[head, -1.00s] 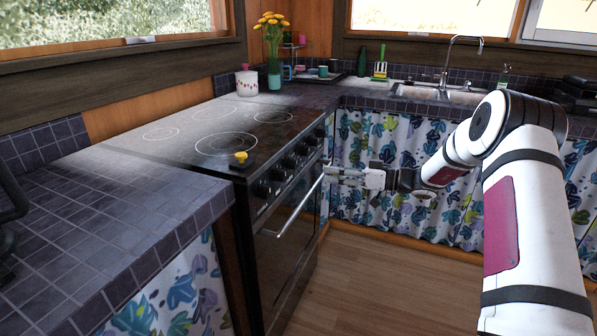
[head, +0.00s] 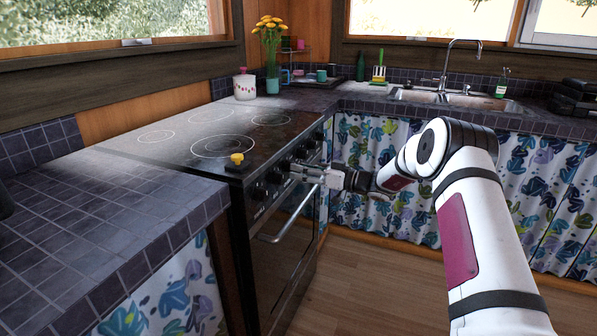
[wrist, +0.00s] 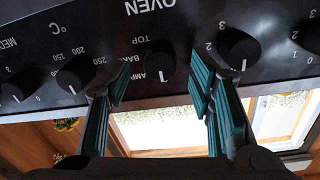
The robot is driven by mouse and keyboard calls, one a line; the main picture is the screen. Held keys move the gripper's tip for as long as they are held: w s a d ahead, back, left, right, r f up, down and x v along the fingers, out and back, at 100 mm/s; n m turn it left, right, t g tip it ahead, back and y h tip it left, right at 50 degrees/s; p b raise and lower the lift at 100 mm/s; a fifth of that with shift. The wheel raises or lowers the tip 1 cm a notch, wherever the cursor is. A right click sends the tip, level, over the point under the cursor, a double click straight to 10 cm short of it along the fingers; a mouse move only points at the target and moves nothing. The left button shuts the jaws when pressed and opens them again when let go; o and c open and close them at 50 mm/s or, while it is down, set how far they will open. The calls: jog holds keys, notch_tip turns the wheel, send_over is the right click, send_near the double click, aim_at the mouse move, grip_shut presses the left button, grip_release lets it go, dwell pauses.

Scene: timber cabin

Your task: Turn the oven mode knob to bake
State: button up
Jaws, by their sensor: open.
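The oven mode knob (wrist: 153,60) is round and black in the wrist view, below the OVEN label. Lettering reading TOP, BAK and AMP shows to its left, partly cut off. A white mark is on the knob's lower edge; I cannot tell exactly which setting it points at. My gripper (wrist: 160,70) is open, with one green-padded finger on each side of this knob and visible gaps. In the head view my gripper (head: 306,172) is at the oven's front panel, and I cannot pick out the mode knob there.
The temperature knob (wrist: 73,80) is just left of my left finger; a burner knob (wrist: 238,48) is close behind the right finger. The oven door handle (head: 288,215) runs below the panel. A yellow-topped item (head: 237,160) sits on the cooktop's front corner. Floor ahead is clear.

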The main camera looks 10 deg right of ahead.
jog(key=shift+x, duration=0.85)
jog(key=shift+c, duration=0.4)
grip_shut()
